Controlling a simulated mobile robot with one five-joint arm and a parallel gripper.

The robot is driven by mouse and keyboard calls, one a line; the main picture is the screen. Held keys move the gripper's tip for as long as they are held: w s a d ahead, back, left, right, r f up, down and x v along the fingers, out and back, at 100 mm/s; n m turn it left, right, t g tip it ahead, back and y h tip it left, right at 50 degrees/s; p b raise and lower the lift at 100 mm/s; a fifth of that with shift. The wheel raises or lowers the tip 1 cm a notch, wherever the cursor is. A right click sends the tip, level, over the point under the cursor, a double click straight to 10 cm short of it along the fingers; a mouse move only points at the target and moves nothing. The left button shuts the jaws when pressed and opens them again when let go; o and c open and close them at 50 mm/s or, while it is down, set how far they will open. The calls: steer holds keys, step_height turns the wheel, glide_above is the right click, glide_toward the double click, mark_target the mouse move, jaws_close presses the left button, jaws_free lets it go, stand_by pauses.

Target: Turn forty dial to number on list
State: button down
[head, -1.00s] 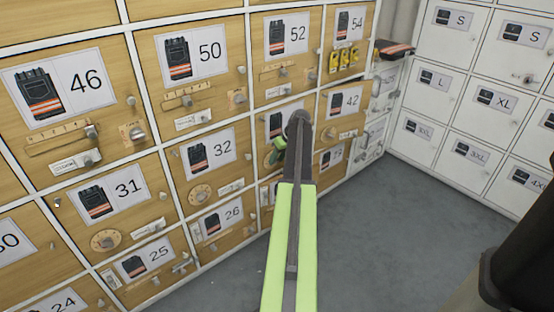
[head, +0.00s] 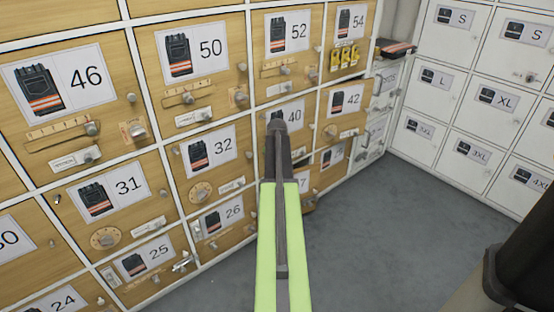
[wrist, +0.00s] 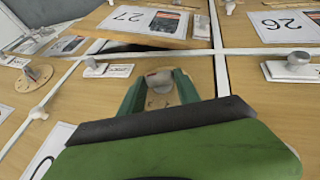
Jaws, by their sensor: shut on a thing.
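The compartment with the 40 card (head: 296,114) is in the wooden cabinet, in the middle of the head view. My arm covers its lower part there, so its dial and my gripper are hidden in that view. In the wrist view my gripper (wrist: 160,84) has its green fingers on either side of a grey knob (wrist: 160,75) on a round tan dial plate (wrist: 160,98). It is shut on this knob. The dial's marks and setting cannot be read. No list can be made out in the frames.
Neighbouring compartments carry dials or sliders, such as the 32 dial (head: 200,192) and the 42 dial (head: 330,131). In the wrist view the 27 panel (wrist: 143,25) appears to stand out, with a dark gap beside it. White lockers (head: 470,95) stand right. Grey floor (head: 390,235) is clear.

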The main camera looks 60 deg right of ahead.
steer(key=shift+a+f+g+h+b, duration=0.2)
steer(key=shift+a+g+h+b, duration=0.1)
steer(key=shift+h+b, duration=0.35)
steer(key=shift+h, duration=0.25)
steer(key=shift+d+r+n, duration=0.1)
steer(key=shift+d+n, duration=0.05)
steer(key=shift+n, duration=0.15)
steer(key=c, duration=0.9)
jaws_free()
steer(key=shift+o, duration=0.2)
steer(key=shift+r, duration=0.1)
steer(key=p+v, duration=1.3)
steer(key=v, duration=0.4)
steer(key=shift+a+p, duration=0.3)
steer(key=shift+p, duration=0.05)
steer(key=shift+w, duration=0.1)
